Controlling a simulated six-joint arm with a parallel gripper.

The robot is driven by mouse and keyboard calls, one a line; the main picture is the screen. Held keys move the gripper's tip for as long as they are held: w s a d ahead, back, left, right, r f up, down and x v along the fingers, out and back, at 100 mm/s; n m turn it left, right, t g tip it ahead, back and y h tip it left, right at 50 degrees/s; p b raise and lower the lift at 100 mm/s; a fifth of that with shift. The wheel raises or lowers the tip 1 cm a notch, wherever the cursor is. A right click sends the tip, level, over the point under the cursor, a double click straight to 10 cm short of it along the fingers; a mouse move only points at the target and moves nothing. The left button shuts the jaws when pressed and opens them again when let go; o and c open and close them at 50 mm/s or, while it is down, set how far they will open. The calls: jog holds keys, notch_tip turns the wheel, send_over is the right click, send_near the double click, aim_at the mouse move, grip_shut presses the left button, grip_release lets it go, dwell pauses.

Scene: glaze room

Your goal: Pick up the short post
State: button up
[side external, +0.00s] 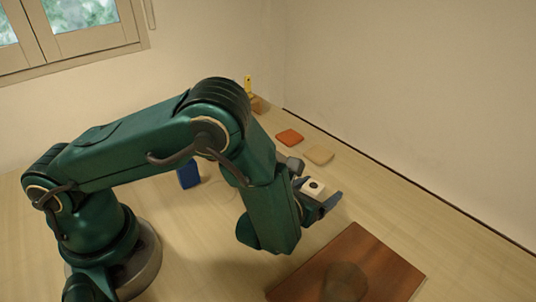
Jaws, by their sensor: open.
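My gripper (318,182) is at the right end of my green arm, low over the table. Its dark jaws are apart. A small cream block (306,189) with a dark round spot on top shows between the jaws; I cannot tell whether they touch it. Nothing is plainly recognisable as the short post. The cream block may be it, but its lower part is hidden by the gripper and arm.
A brown board (392,270) with a dim round thing (345,282) lies at the front. An orange-red tile (289,137) and a tan tile (319,153) lie behind the gripper. A blue object (188,175) stands behind my arm. A yellow piece (247,84) and brown block (258,104) are farther back.

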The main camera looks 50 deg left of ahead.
grip_shut()
jog(key=shift+r, duration=0.15)
